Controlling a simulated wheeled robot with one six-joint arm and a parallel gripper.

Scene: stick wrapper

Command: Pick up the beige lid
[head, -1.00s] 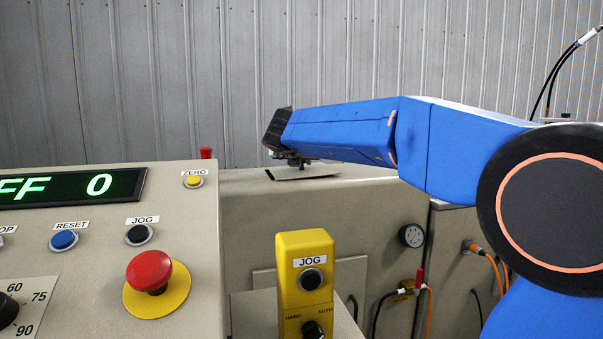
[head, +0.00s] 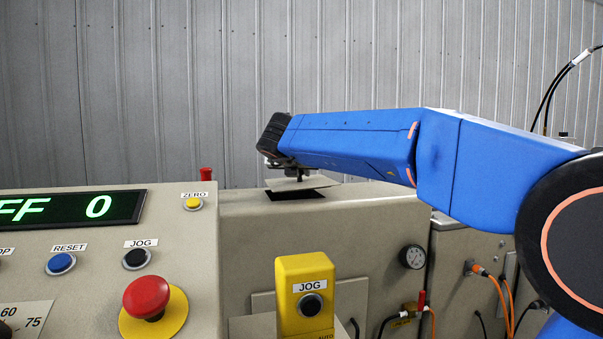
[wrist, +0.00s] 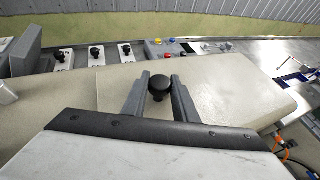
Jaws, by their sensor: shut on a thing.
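The beige lid (head: 318,183) is a thin flat plate, raised slightly above a dark rectangular opening (head: 296,195) in the top of the beige machine. My gripper (head: 298,174) is directly above the lid and holds it from the top. In the wrist view, a round black knob (wrist: 160,84) stands up between the two grey fingers of my gripper, and the fingers are shut on it. The lid's plate lies beneath the fingers there, and its edges blend with the similar beige machine top. The opening is hidden in the wrist view.
A control panel with a green display (head: 70,208) and a red emergency button (head: 146,296) stands at the left. A yellow JOG box (head: 305,290) stands in front of the machine. A gauge (head: 412,256) and hoses are at the right. Space above the machine is clear up to the corrugated wall.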

